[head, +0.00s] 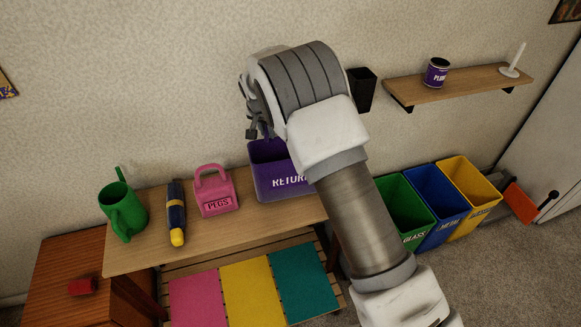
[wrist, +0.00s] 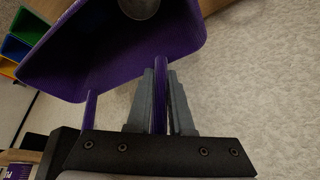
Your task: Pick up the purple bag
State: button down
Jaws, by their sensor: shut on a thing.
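The purple bag (head: 262,182), open-topped and lettered "RETURN" with the rest hidden by my arm, is at the right end of the wooden table. My gripper (head: 257,132) is above its back left part, mostly hidden by my wrist. In the wrist view my gripper (wrist: 161,78) has its two grey fingers closed on one thin purple bar beside the bag (wrist: 85,62). A second purple bar stands to the left, outside the fingers. A round grey thing shows inside the bag. I cannot tell whether the bag touches the table.
A pink PEGS bag (head: 216,205), a blue and yellow flashlight (head: 176,215) and a green watering can (head: 127,218) stand on the table (head: 150,262) to the left. Green, blue and yellow bins (head: 437,192) stand right of my arm. A wall shelf (head: 455,88) is upper right.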

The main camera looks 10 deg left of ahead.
jog(key=shift+r, duration=0.15)
jog(key=shift+r, duration=1.35)
jog(key=shift+d+r+p, duration=0.25)
jog(key=shift+r+p, duration=0.15)
jog(key=shift+r, duration=0.4)
jog(key=s+d+r, duration=0.3)
jog(key=d+r, duration=0.3)
jog(key=d, duration=0.4)
jog(key=shift+d+r+p, duration=0.25)
jog(key=shift+d+p, duration=0.15)
jog(key=shift+p, duration=0.05)
